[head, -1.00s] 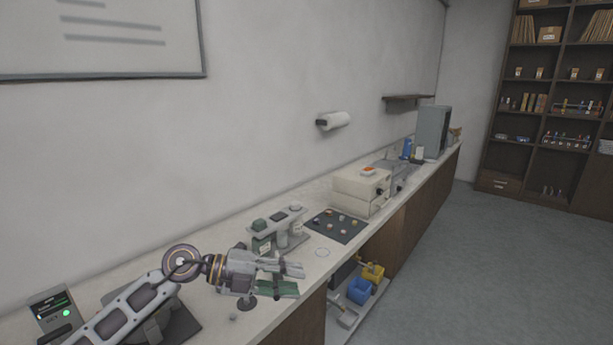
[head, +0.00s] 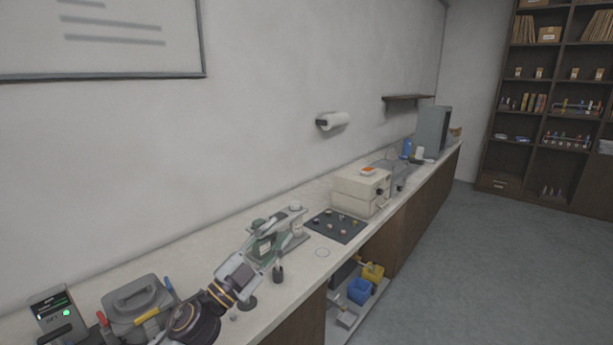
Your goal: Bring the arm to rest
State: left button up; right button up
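My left gripper (head: 272,243) is over the front part of the bench, its fingers pointing away and up to the right in the picture. The fingers look apart, and I see nothing held between them. My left arm comes in from the bottom edge. My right gripper is not in view.
A grey case (head: 139,300) with coloured-handled tools and a box with a green light (head: 57,312) stand at left. A dark mat (head: 336,226) with small pieces and a cream box (head: 361,190) stand beyond the press. A blue bin (head: 360,291) sits below. Floor at right is clear.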

pick_arm(q)
jog(key=s+a+f+n+g+y, duration=0.1)
jog(key=a+f+n+y, duration=0.65)
jog(key=f, duration=0.25)
jog(key=s+a+f+n+g+y, duration=0.1)
jog(key=s+a+f+n+y, duration=0.1)
jog(key=a+f+n+y, duration=0.65)
jog(key=s+d+f+g, duration=0.1)
jog(key=s+f+g, duration=1.1)
jog(key=s+f, duration=0.95)
jog(key=f, duration=1.4)
jog(key=s+f, duration=0.2)
jog(key=f, duration=1.3)
jog(key=s+a+f+g, duration=0.1)
jog(key=s+a+f, duration=0.1)
jog(key=s+f, duration=0.8)
jog(key=s+a+f, duration=0.3)
jog(key=s+f, duration=0.7)
jog(key=s, duration=0.2)
jog(key=shift+g, duration=0.4)
